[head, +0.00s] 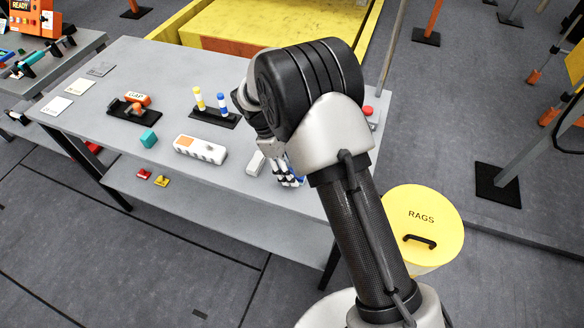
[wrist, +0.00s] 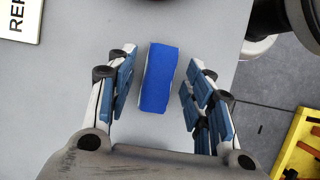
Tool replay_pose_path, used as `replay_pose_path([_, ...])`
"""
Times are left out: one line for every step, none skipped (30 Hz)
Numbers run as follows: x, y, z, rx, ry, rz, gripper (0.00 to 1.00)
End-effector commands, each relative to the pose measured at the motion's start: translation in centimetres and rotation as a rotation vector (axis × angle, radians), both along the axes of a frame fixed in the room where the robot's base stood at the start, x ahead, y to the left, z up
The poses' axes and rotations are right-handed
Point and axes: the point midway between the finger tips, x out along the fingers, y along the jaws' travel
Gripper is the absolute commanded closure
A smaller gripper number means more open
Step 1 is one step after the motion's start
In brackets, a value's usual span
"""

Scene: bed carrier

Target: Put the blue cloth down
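The blue cloth (wrist: 158,80) is a small folded rectangle with a pale edge. In the wrist view it lies over the grey table top (wrist: 200,22), between the two fingers of my gripper (wrist: 162,72). The fingers are spread, with a clear gap on each side of the cloth, so neither touches it. In the head view my gripper (head: 286,174) is low over the right part of the table, and my arm hides much of that area. A little blue shows by the fingers there; I cannot tell whether it is cloth or finger pad.
A yellow bin marked RAGS (head: 424,212) stands off the table's right end.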

Motion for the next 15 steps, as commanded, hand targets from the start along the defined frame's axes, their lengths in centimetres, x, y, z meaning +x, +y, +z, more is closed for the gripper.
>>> replay_pose_path([0.0, 0.0, 0.0, 0.0, 0.0, 0.0, 0.51])
replay_pose_path([0.0, 0.0, 0.0, 0.0, 0.0, 0.0, 0.51])
replay_pose_path([0.0, 0.0, 0.0, 0.0, 0.0, 0.0, 0.51])
replay_pose_path([0.0, 0.0, 0.0, 0.0, 0.0, 0.0, 0.51])
replay_pose_path([0.0, 0.0, 0.0, 0.0, 0.0, 0.0, 0.51])
replay_pose_path([0.0, 0.0, 0.0, 0.0, 0.0, 0.0, 0.51])
replay_pose_path([0.0, 0.0, 0.0, 0.0, 0.0, 0.0, 0.51])
replay_pose_path([0.0, 0.0, 0.1, 0.0, 0.0, 0.0, 0.51])
replay_pose_path([0.0, 0.0, 0.2, 0.0, 0.0, 0.0, 0.51])
replay_pose_path([0.0, 0.0, 0.4, 0.001, -0.001, 0.0, 0.51])
replay_pose_path([0.0, 0.0, 0.7, 0.001, -0.001, 0.0, 0.51])
replay_pose_path([0.1, 0.1, 1.1, 0.002, -0.002, 0.0, 0.51])
replay_pose_path([0.1, 0.3, 1.5, 0.001, -0.002, 0.001, 0.51])
replay_pose_path([0.2, 0.5, 2.0, 0.001, -0.002, 0.002, 0.51])
replay_pose_path([0.3, 0.8, 2.8, 0.001, -0.002, 0.002, 0.51])
